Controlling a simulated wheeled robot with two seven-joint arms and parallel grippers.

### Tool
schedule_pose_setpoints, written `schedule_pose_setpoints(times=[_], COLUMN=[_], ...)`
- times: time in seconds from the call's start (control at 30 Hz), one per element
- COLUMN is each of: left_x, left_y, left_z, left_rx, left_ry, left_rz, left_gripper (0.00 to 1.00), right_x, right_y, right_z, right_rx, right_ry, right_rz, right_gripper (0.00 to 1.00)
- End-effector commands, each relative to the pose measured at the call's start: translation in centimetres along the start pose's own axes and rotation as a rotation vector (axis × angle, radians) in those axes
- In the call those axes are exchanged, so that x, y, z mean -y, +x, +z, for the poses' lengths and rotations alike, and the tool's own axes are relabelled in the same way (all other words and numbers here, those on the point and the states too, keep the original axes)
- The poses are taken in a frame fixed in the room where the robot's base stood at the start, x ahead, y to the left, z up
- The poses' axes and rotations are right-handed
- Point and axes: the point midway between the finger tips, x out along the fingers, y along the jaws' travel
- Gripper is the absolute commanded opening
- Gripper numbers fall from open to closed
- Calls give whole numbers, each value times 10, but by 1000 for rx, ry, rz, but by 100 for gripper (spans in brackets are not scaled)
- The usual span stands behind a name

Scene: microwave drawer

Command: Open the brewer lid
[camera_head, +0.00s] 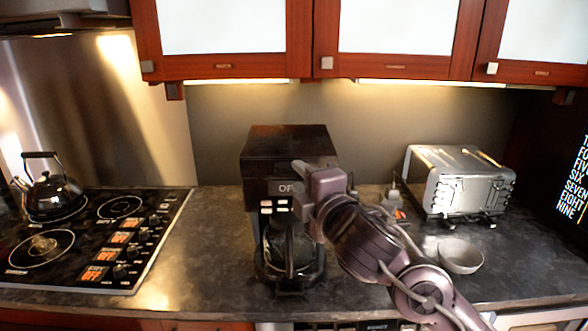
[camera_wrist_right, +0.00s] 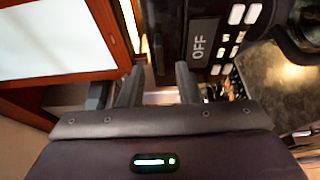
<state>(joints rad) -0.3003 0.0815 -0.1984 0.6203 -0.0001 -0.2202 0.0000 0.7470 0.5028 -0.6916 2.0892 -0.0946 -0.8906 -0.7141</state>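The black brewer (camera_head: 288,185) stands on the counter in the middle of the head view. Its lid (camera_head: 288,141) on top looks flat and closed. My right gripper (camera_head: 302,186) is in front of the brewer's upper right front, beside the display reading OFF, and hides part of it. In the right wrist view the gripper (camera_wrist_right: 160,84) has its two fingers apart with nothing between them. The brewer front with the OFF display (camera_wrist_right: 201,42) is there, right of and beyond the fingers. Whether a finger touches the brewer I cannot tell. My left gripper is out of view.
A glass carafe (camera_head: 290,252) sits in the brewer's lower part. A silver toaster (camera_head: 455,190) and a white bowl (camera_head: 460,256) are to the right. A kettle (camera_head: 52,193) stands on the cooktop (camera_head: 150,250) at left. Wall cabinets (camera_head: 395,66) hang above.

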Motion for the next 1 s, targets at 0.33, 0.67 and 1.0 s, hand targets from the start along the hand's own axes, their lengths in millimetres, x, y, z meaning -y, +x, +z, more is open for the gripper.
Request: schedule_pose_setpoints(times=[0.33, 0.67, 1.0], left_x=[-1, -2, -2], left_y=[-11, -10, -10], left_z=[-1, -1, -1], left_rx=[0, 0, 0], left_ry=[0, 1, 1], left_rz=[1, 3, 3], left_gripper=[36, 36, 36], right_x=[-1, 0, 0], right_y=[36, 37, 37], right_z=[0, 0, 0], right_rx=[1, 1, 2], right_ry=[1, 1, 2], right_rz=[0, 0, -1], right_gripper=[31, 20, 0])
